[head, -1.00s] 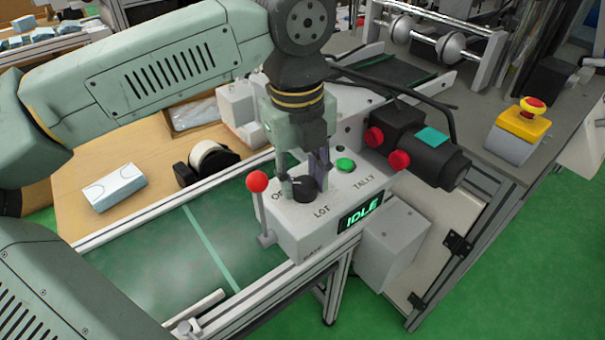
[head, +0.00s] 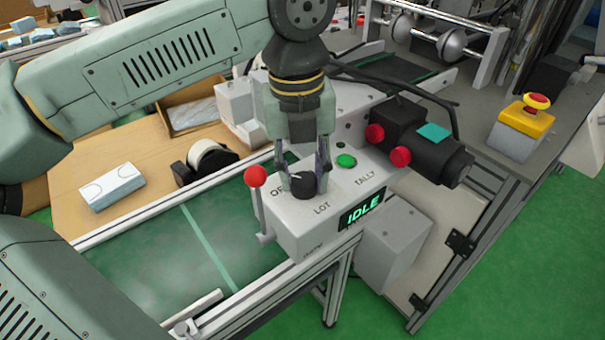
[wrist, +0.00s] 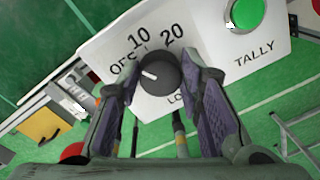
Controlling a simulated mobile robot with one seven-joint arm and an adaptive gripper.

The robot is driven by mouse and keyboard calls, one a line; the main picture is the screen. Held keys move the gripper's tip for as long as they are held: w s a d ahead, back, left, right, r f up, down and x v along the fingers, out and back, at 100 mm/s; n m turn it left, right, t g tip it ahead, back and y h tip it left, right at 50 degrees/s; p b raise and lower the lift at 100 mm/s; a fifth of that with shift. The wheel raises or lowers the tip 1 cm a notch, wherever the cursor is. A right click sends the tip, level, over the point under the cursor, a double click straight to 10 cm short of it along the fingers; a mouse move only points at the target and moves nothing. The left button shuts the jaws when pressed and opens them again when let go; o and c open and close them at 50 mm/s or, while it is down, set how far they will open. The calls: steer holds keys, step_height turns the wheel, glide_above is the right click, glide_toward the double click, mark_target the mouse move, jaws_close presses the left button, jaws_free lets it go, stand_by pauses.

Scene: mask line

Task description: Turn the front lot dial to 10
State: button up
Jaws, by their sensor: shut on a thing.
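The lot dial is a round black knob (head: 303,186) on top of the white control box (head: 283,232), above the printed word LOT. It also shows in the wrist view (wrist: 160,75), with OFF, 10 and 20 printed around its far side. Its white pointer mark (wrist: 149,74) points left, toward OFF. My gripper (head: 304,181) comes down from above, with one finger on each side of the knob. In the wrist view my gripper (wrist: 160,68) is shut on the knob, with purple pads on both sides.
A red-ball lever (head: 255,176) stands left of the box. A black unit with red knobs (head: 400,156) stands close behind on the right.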

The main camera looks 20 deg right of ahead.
mark_target(301, 177)
steer(key=m, duration=0.5)
steer(key=shift+d+m+b, duration=0.1)
steer(key=shift+m+b, duration=0.2)
steer(key=shift+b, duration=0.1)
stand_by(0.3)
steer(key=o, duration=1.2)
steer(key=shift+c, duration=0.2)
step_height(301, 177, up, 12)
steer(key=shift+w+a, duration=0.2)
steer(key=shift+s, duration=0.1)
